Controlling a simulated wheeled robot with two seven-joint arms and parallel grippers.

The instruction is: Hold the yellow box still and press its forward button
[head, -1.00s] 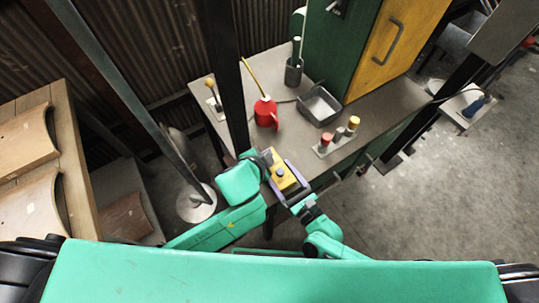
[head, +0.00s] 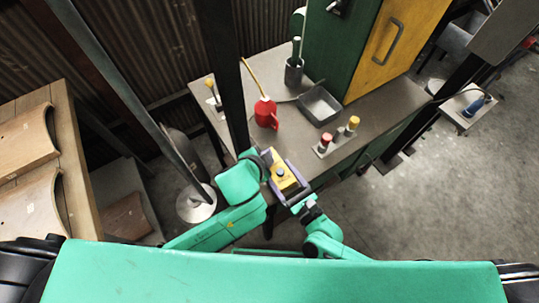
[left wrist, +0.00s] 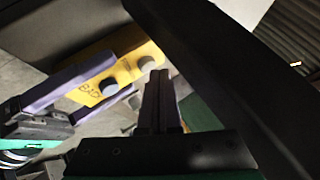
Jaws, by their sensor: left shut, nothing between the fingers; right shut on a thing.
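The yellow box (head: 285,180) is at the near edge of the grey table. In the left wrist view, the yellow box (left wrist: 97,68) shows two round grey buttons, the upper (left wrist: 146,63) and the lower (left wrist: 109,87), with dark lettering beside the lower one. My right gripper (left wrist: 88,78) is shut on the box, its purple fingers along two opposite sides. My left gripper (left wrist: 159,76) is shut and empty, its dark fingertips just beside the upper button. I cannot tell whether they touch it. In the head view, my left gripper (head: 269,157) is at the box's far left end.
A dark post (head: 222,75) rises close beside my left gripper. On the table stand a red can (head: 266,114), a grey tray (head: 319,106), a dark cup (head: 294,72) and a plate with red and yellow knobs (head: 338,139). A green and yellow cabinet (head: 398,45) stands behind.

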